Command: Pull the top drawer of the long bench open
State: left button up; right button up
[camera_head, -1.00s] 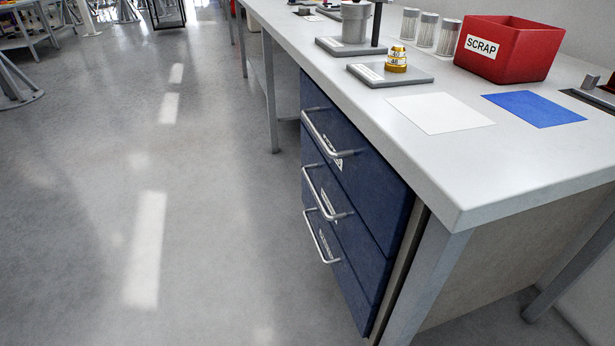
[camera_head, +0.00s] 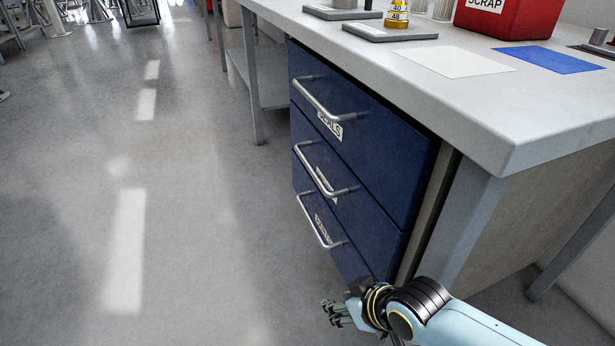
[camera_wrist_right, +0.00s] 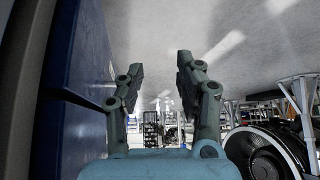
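The long bench (camera_head: 480,105) stands at the right with a blue three-drawer unit under its near end. The top drawer (camera_head: 390,140) looks shut; it has a silver bar handle (camera_head: 322,103) and a partly hidden white label. My right gripper (camera_head: 332,311) is low in front of the unit's near bottom corner, below and apart from the top handle. In the right wrist view its two fingers (camera_wrist_right: 158,85) are spread apart with nothing between them, and blue drawer fronts (camera_wrist_right: 75,60) show at the left. My left gripper is not in view.
The middle drawer (camera_head: 345,180) and bottom drawer (camera_head: 330,235) have similar handles. On the bench are a red scrap bin (camera_head: 505,18), a white sheet (camera_head: 455,62), a blue sheet (camera_head: 550,59) and a grey plate (camera_head: 385,32) with brass weights. The floor left of the drawers is clear.

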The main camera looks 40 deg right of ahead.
jog(key=w+r+t+b, duration=0.2)
jog(key=w+t, duration=0.2)
jog(key=w, duration=0.4)
jog(key=m+t+h+b, duration=0.8)
jog(key=m+t+h, duration=0.2)
jog(key=m+h, duration=0.4)
send_near(309, 100)
jog(key=w+f+n, duration=0.1)
jog(key=w, duration=0.1)
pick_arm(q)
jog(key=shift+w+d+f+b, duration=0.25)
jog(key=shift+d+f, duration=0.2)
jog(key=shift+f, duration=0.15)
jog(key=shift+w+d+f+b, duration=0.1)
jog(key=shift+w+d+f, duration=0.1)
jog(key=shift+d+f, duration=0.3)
pick_arm(e)
jog(key=shift+t+h, duration=0.3)
jog(key=shift+h, duration=0.1)
jog(key=x, duration=0.5)
jog(key=d+x, duration=0.1)
jog(key=x, duration=0.4)
jog(key=shift+d+r, duration=0.15)
jog(key=shift+r, duration=0.05)
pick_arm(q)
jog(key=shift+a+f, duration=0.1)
pick_arm(e)
jog(key=shift+w, duration=0.1)
grip_shut()
